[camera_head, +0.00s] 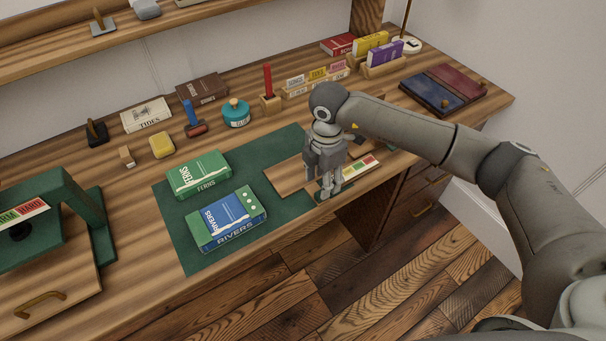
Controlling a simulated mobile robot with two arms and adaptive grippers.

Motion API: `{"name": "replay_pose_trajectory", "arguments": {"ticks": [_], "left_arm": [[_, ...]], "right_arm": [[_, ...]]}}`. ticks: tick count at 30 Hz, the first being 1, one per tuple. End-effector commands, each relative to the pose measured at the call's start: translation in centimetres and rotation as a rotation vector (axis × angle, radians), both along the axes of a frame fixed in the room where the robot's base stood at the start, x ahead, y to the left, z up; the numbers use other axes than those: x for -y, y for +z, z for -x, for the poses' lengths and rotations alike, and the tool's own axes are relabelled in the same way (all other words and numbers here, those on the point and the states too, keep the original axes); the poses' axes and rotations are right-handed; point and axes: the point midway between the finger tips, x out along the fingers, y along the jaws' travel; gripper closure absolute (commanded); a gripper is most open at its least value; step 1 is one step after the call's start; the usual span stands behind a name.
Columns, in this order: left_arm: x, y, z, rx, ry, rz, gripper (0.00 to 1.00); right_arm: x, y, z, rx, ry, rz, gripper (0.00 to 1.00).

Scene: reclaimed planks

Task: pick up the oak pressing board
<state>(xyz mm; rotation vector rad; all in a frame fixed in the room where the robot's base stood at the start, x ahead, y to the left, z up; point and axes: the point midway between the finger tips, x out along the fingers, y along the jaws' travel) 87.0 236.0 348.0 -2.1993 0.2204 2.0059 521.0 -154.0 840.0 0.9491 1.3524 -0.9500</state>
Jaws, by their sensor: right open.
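A flat light-brown wooden board, which looks like the oak pressing board (286,179), lies on the green mat (180,232) towards its right side. My right gripper (328,193) points down at the board's right part and hides some of it. Its fingers are open, with nothing seen between them. I cannot tell whether the fingertips touch the board. My left gripper is not in view.
A green book (198,175) and a blue book (226,220) lie on the mat. A coloured label strip (360,167) is right of the gripper. A green press (90,215) stands at the left.

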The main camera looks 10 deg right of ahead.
Motion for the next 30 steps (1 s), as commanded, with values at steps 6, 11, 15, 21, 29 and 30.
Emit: {"name": "replay_pose_trajectory", "arguments": {"ticks": [6,11,15,21,29,30], "left_arm": [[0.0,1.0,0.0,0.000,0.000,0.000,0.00],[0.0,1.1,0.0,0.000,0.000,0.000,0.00],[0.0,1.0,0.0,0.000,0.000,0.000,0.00],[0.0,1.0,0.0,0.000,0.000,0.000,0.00],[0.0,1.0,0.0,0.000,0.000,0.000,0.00],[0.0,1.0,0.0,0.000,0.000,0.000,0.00]], "right_arm": [[0.0,-3.2,0.7,-0.004,-0.001,-0.001,0.55],[0.0,-4.4,0.7,-0.001,0.001,-0.001,0.55],[0.0,-4.4,0.6,-0.001,0.001,-0.001,0.55],[0.0,-4.4,0.7,-0.001,0.001,-0.001,0.73],[0.0,-4.4,0.7,-0.002,0.001,-0.002,1.00],[0.0,-4.4,0.6,-0.001,0.001,-0.002,1.00]]}}
